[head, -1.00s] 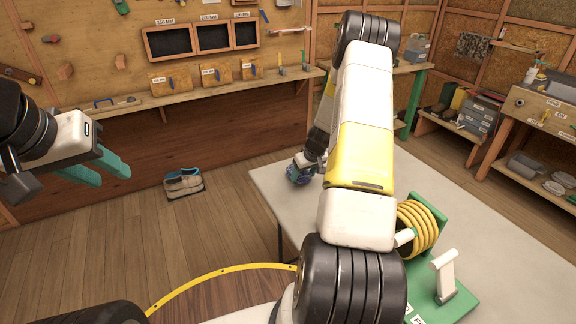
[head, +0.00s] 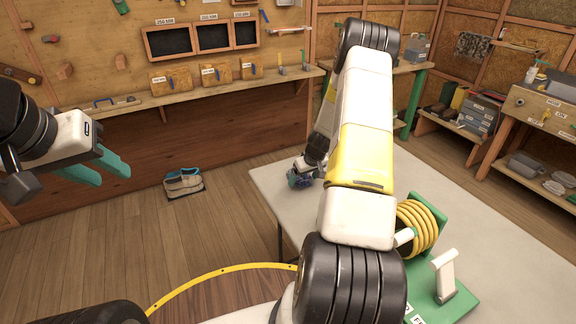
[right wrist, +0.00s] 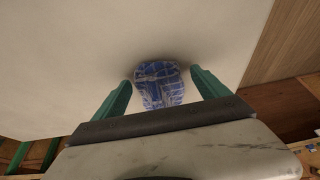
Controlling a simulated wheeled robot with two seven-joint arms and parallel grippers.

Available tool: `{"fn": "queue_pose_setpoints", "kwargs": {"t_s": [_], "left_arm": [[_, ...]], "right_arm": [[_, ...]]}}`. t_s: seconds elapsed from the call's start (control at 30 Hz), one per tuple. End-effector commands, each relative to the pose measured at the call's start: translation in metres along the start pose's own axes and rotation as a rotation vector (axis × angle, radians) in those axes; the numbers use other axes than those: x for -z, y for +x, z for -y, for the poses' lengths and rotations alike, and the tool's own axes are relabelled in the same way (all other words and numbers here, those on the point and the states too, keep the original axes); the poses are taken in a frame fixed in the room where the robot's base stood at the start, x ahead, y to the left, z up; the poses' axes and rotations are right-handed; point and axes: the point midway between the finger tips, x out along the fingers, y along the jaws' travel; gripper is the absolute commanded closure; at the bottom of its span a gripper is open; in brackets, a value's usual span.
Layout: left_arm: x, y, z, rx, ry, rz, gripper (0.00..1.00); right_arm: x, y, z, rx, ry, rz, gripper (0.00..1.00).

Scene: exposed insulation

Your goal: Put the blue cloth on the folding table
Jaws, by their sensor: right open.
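The blue cloth (right wrist: 158,88) is a crumpled, patterned bundle between the fingertips of my right gripper (right wrist: 162,84). It appears to lie on the pale top of the folding table (head: 440,200), near the table's far left edge. In the head view the cloth (head: 298,181) shows small and partly hidden below my right gripper (head: 306,173). The right fingers stand open, one on each side of the cloth. My left gripper (head: 108,170) is open and empty, over the floor at the left.
A green stand with a yellow hose reel (head: 417,229) is on the table's near right. A workbench (head: 200,90) runs along the back wall. My right arm hides the middle of the table.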

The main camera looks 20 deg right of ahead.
Motion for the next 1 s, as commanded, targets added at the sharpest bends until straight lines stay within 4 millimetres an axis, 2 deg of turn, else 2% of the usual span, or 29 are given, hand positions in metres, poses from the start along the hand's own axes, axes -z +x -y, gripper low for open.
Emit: {"fn": "queue_pose_setpoints", "kwargs": {"t_s": [0.43, 0.67, 0.77, 0.87, 0.97, 1.0], "left_arm": [[0.0, 0.0, 0.0, 0.0, 0.0, 0.0, 0.64], [0.0, 0.0, 0.0, 0.0, 0.0, 0.0, 0.64], [0.0, 0.0, 0.0, 0.0, 0.0, 0.0, 0.64], [0.0, 0.0, 0.0, 0.0, 0.0, 0.0, 0.64], [0.0, 0.0, 0.0, 0.0, 0.0, 0.0, 0.64], [0.0, 0.0, 0.0, 0.0, 0.0, 0.0, 0.64]], "right_arm": [[0.001, -0.088, -0.001, -0.003, -0.001, -0.004, 0.15], [0.001, -0.115, 0.0, 0.0, -0.001, -0.001, 0.15], [0.006, -0.13, 0.007, 0.002, -0.002, -0.009, 0.15], [0.019, -0.164, 0.027, 0.011, -0.005, -0.028, 0.15], [0.031, -0.215, 0.06, 0.027, -0.005, -0.054, 0.15], [0.033, -0.238, 0.076, 0.034, -0.003, -0.064, 0.15]]}}
